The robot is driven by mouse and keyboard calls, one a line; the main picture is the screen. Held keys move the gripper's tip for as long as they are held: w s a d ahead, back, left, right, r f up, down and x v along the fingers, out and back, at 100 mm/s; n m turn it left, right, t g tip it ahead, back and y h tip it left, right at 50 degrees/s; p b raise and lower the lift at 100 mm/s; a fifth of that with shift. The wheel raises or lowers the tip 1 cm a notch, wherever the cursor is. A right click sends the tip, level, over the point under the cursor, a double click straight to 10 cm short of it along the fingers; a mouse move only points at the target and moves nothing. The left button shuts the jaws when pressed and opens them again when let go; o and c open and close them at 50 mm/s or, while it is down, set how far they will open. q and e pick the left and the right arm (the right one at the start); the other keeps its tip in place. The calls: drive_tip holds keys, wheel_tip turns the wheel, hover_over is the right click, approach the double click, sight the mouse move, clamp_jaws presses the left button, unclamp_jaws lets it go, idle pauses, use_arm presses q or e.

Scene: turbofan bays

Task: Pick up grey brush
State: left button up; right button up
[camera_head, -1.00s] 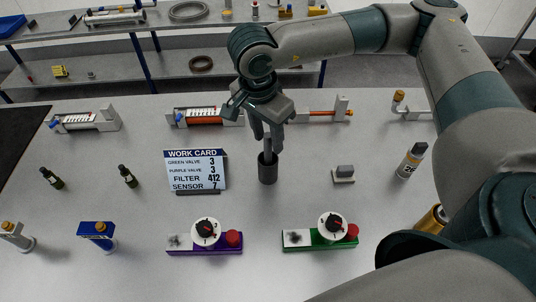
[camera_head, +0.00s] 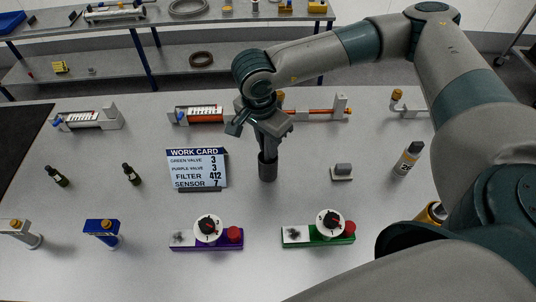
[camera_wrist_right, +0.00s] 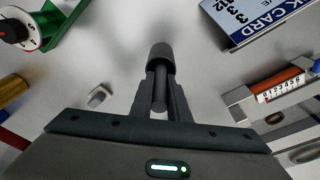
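A slim dark grey handle (camera_wrist_right: 160,92) rises from a thicker dark cylinder (camera_head: 267,168), which stands upright on the table; I take this to be the grey brush, perhaps in a holder. The cylinder also shows in the right wrist view (camera_wrist_right: 160,57). My right gripper (camera_head: 267,146) points down from above it. In the wrist view its fingers (camera_wrist_right: 161,95) lie on both sides of the handle, close to it; whether they press on it is unclear. A small grey block on a pale base (camera_head: 342,172) sits to the right. My left gripper is not in view.
A work card (camera_head: 198,169) stands left of the cylinder. A purple valve unit (camera_head: 207,236) and a green valve unit (camera_head: 318,234) are in front. Table between is clear.

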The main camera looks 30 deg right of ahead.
clamp_jaws()
drive_tip(key=shift+r, duration=0.1)
wheel_tip(320, 180, up, 9)
drive_tip(key=b, duration=0.3)
drive_tip(key=shift+f, duration=0.2)
drive_tip(key=shift+r+b, duration=0.35)
drive_tip(key=shift+r, duration=0.3)
drive_tip(key=shift+a, duration=0.1)
